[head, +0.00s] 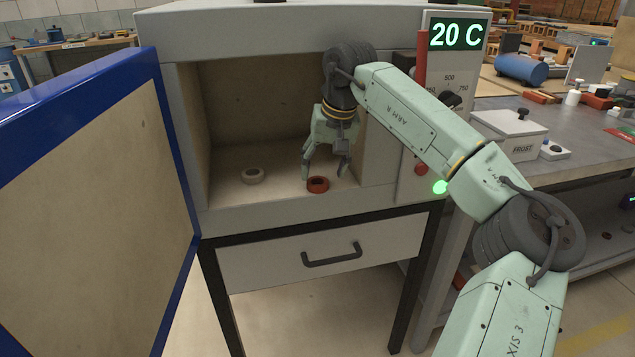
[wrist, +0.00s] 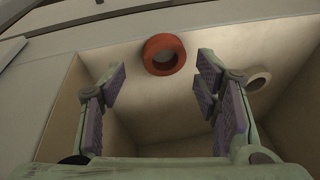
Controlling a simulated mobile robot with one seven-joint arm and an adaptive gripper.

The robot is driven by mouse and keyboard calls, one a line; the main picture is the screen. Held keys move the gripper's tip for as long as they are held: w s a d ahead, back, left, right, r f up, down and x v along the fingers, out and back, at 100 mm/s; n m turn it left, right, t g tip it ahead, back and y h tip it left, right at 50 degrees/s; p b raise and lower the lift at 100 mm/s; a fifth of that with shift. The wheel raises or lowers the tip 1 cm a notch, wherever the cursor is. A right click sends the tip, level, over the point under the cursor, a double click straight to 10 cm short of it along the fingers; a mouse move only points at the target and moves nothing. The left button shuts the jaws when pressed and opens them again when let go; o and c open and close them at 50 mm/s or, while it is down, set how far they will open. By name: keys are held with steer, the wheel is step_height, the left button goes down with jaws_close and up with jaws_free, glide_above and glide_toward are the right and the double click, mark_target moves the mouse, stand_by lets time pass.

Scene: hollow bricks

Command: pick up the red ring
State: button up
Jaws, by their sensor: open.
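The red ring (head: 318,185) lies flat on the floor of the open kiln chamber, near its front edge. In the wrist view the red ring (wrist: 164,55) shows beyond the fingertips, between them and towards the top of the picture. My gripper (head: 325,172) points down inside the chamber, open and empty. In the head view its fingers are just above and about the ring; I cannot tell how high. In the wrist view the gripper (wrist: 160,85) has its two padded fingers wide apart, with nothing between the pads.
A pale ring (head: 253,176) lies to the left on the chamber floor; it also shows in the wrist view (wrist: 258,79). The chamber's walls and roof (head: 250,37) surround my gripper. The blue-edged door (head: 165,130) stands open at left. A closed drawer (head: 320,258) is below.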

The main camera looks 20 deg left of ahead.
steer(key=x, duration=0.3)
steer(key=shift+f, duration=0.1)
steer(key=shift+c, duration=0.2)
steer(key=c, duration=0.9)
